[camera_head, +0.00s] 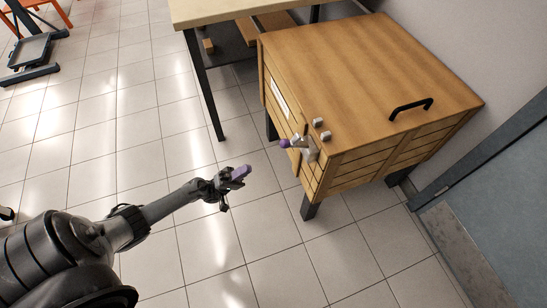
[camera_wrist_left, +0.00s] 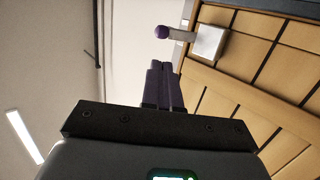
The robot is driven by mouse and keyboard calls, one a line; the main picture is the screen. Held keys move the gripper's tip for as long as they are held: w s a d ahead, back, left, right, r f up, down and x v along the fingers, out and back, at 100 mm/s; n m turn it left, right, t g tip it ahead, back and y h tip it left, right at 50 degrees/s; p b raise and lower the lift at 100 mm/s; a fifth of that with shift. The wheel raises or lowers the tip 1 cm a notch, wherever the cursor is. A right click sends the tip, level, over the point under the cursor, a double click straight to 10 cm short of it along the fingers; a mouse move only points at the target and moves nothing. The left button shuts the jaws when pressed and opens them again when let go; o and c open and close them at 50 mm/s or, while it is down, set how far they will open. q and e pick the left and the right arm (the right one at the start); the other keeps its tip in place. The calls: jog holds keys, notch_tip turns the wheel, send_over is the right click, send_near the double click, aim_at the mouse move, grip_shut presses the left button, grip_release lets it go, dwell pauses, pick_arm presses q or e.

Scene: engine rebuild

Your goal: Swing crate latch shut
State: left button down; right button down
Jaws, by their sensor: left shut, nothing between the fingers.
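The wooden crate (camera_head: 370,65) stands on dark legs at the right of the head view; its slatted side also shows in the left wrist view (camera_wrist_left: 235,95). The latch (camera_head: 305,148) is a pale metal piece with a purple knob (camera_head: 285,143) sticking out to the left, near the crate's front corner. In the left wrist view the latch plate (camera_wrist_left: 209,43) and purple knob (camera_wrist_left: 161,32) are just beyond the fingertips. My left gripper (camera_head: 242,173) has purple fingers, shut and empty, apart from the knob, below and left of it. My right gripper is not in view.
A black handle (camera_head: 410,108) stands up from the crate top, and two small pale blocks (camera_head: 321,128) sit near its corner. A wooden table (camera_head: 220,10) is behind the crate. A grey door (camera_head: 500,200) is at the right.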

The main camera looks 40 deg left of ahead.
aim_at(281, 146)
pick_arm(q)
jog(key=shift+w+f, duration=0.15)
jog(key=shift+f, duration=0.1)
jog(key=shift+r, duration=0.1)
jog(key=x, duration=1.4)
dwell(0.4)
